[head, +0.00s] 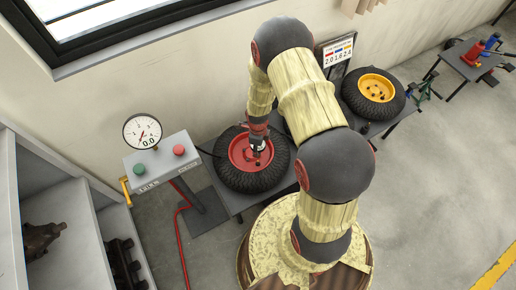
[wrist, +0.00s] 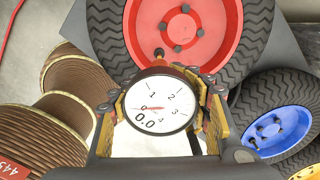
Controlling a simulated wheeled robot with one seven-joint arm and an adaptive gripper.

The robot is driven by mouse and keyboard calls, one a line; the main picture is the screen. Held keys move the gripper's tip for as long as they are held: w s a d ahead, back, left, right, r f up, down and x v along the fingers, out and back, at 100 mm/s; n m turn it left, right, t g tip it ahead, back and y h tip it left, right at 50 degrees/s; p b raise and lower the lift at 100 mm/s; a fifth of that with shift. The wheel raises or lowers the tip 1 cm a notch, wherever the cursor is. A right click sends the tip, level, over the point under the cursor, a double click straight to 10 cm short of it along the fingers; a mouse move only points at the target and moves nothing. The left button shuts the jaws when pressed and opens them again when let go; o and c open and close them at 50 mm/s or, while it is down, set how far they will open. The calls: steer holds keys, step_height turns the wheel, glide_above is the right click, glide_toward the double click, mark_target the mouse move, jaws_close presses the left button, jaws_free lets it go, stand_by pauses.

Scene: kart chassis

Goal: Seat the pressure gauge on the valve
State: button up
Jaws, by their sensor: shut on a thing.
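My gripper (wrist: 162,84) is shut on a round pressure gauge (wrist: 160,105) with a white face, red needle and a 0.0 readout. One finger is on each side of the dial. A small dark brass-like stem, seemingly the valve (wrist: 160,53), shows just beyond the gauge's upper edge, beside the red wheel rim (wrist: 188,22). I cannot tell whether gauge and stem touch; the gauge hides what is behind it. In the head view my gripper (head: 258,146) is over the red-rimmed wheel (head: 239,152), and the gauge is too small to make out clearly.
A console (head: 160,165) with a large dial (head: 142,131) and two buttons stands left of the wheel. A yellow-rimmed wheel (head: 376,88) and a number board (head: 338,52) are to the right. A blue-rimmed wheel (wrist: 276,130) lies low right in the wrist view.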

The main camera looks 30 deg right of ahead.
steer(key=shift+f+b, duration=1.15)
steer(key=shift+f, duration=0.65)
steer(key=shift+f, duration=0.2)
steer(key=shift+f+b, duration=1.3)
steer(key=shift+f, duration=0.35)
steer(key=shift+f, duration=0.15)
steer(key=shift+f+b, duration=0.35)
steer(key=shift+f, duration=0.1)
steer(key=o, duration=1.3)
steer(key=shift+o, duration=0.6)
